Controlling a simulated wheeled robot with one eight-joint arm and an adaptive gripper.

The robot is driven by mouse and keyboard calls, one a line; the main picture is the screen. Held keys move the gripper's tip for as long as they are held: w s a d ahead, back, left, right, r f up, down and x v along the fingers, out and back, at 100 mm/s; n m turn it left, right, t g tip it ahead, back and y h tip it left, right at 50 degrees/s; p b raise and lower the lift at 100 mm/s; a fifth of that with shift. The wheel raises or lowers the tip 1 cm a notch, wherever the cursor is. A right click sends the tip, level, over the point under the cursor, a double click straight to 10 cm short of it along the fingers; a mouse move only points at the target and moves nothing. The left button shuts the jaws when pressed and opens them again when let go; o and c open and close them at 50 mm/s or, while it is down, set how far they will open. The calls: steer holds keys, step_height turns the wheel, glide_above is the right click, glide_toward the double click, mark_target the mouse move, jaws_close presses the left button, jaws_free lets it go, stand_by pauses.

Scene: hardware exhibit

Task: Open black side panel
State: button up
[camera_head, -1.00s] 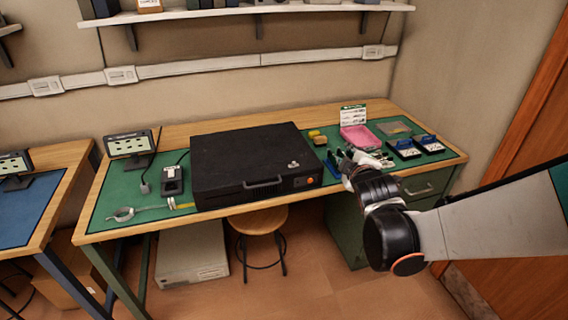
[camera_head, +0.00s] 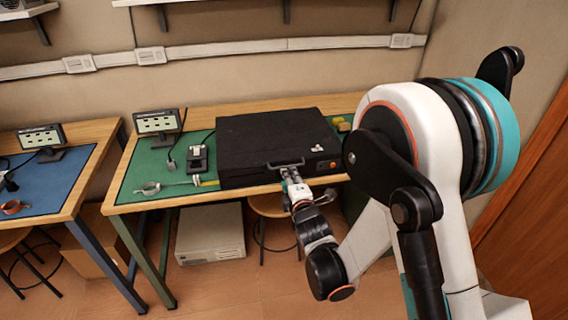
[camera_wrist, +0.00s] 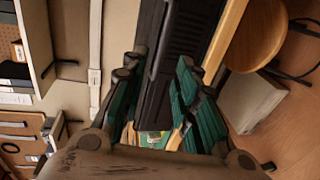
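The black case (camera_head: 275,140) lies flat on the workbench, its top closed. No contact with the handle can be made out.
The green-topped workbench (camera_head: 140,184) holds a small display (camera_head: 158,122) and a black device (camera_head: 197,158) left of the case. A stool (camera_head: 268,206) and a beige box (camera_head: 211,235) stand below. My arm hides the bench's right part.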

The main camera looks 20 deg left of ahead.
steer(key=shift+b+x, duration=1.3)
steer(key=shift+x, duration=3.15)
jaws_close()
